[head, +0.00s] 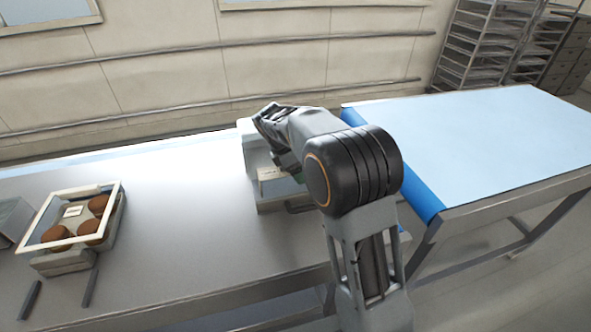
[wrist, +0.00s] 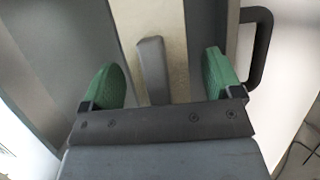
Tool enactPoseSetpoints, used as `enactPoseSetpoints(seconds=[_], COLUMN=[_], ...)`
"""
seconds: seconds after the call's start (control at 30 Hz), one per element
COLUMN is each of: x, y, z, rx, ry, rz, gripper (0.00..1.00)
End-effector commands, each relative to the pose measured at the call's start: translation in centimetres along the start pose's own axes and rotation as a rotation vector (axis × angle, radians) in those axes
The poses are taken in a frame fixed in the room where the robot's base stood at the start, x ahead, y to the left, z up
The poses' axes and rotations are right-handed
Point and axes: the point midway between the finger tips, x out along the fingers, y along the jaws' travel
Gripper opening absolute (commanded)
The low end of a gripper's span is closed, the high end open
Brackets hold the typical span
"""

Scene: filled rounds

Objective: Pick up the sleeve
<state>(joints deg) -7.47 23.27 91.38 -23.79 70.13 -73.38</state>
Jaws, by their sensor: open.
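A pale cream piece, which I take to be the sleeve (head: 271,174), sits in a grey holder (head: 268,208) on the steel table, under my arm. In the wrist view the sleeve (wrist: 175,40) is a cream strip running between grey walls. My gripper (wrist: 161,76) is open, with one green finger on each side of the strip. A grey tab (wrist: 151,62) stands in front of the strip between the fingers. I cannot tell whether the fingers touch anything. In the head view my wrist hides most of the gripper and part of the sleeve.
A cream-framed tray (head: 62,246) with several brown rounds stands at the left of the table (head: 185,230). A blue conveyor belt (head: 480,130) lies to the right. A dark handle (wrist: 262,45) is close to the right finger. The table's middle is clear.

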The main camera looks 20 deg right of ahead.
Motion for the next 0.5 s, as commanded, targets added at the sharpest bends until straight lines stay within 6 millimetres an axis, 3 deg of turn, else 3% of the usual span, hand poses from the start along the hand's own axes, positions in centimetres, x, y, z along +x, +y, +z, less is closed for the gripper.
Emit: enactPoseSetpoints(seconds=[0.5], x=[0.37], y=[0.00], z=[-0.17], rx=[0.000], ry=[0.000], rz=[0.000], gripper=[0.85])
